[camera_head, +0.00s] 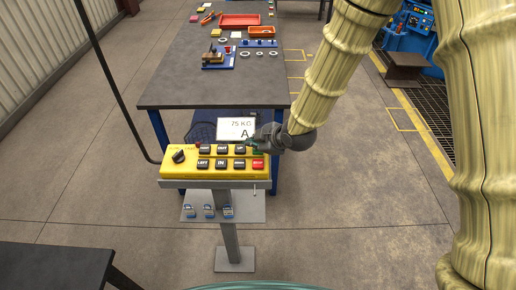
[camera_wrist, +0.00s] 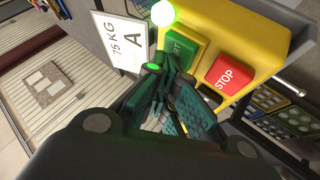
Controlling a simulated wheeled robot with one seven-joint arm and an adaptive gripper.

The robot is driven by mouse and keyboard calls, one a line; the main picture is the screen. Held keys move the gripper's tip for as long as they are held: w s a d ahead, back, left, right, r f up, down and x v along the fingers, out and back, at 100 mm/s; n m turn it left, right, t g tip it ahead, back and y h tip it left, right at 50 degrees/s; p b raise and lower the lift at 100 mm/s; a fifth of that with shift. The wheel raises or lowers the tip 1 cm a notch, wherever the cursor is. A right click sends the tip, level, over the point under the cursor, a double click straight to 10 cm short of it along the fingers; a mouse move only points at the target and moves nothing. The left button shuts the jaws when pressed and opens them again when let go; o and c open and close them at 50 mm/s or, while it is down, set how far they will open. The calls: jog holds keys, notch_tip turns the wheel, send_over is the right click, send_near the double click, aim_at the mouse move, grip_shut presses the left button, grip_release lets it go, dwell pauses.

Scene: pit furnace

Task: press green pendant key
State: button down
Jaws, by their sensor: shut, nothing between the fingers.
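The yellow pendant box (camera_head: 179,172) stands on a grey post, with a dark rotary knob at its left and two rows of mostly black keys. In the wrist view the green key (camera_wrist: 182,47) is at the box's end, its lettering partly covered, beside the red STOP key (camera_wrist: 228,75). The red key also shows in the head view (camera_head: 258,165). My gripper (camera_head: 256,142) is shut and empty over the box's upper right corner, where it hides the green key. In the wrist view its fingertips (camera_wrist: 164,72) are just beside the green key; I cannot tell if they touch it.
A white "75 KG A" sign (camera_head: 236,129) stands right behind the box, close to my gripper. A workbench (camera_head: 185,90) with trays and parts is behind. Small blue padlock-like items (camera_head: 209,211) sit on a shelf below. Open floor lies to the right.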

aim_at(255, 151)
dwell(0.5)
jog(key=shift+r+p, duration=0.5)
jog(key=shift+r, duration=0.3)
notch_tip(255, 151, up, 5)
jog(key=p, duration=0.3)
dwell(0.3)
